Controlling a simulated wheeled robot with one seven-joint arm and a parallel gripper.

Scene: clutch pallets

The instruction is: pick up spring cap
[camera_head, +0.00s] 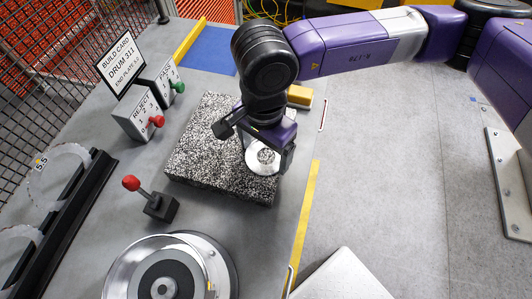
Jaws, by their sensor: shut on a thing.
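The spring cap (259,168) is a pale round disc with a grey speckled centre. Part of the cap's top edge is hidden by the gripper. I cannot tell whether the cap touches the block or is just above it.
A red-knobbed lever (160,205) and a round metal drum (166,281) stand at the lower left. REJECT (136,118) and PASS (162,88) boxes and a build card (121,66) stand behind. A yellow block (300,97) lies at the table's right edge.

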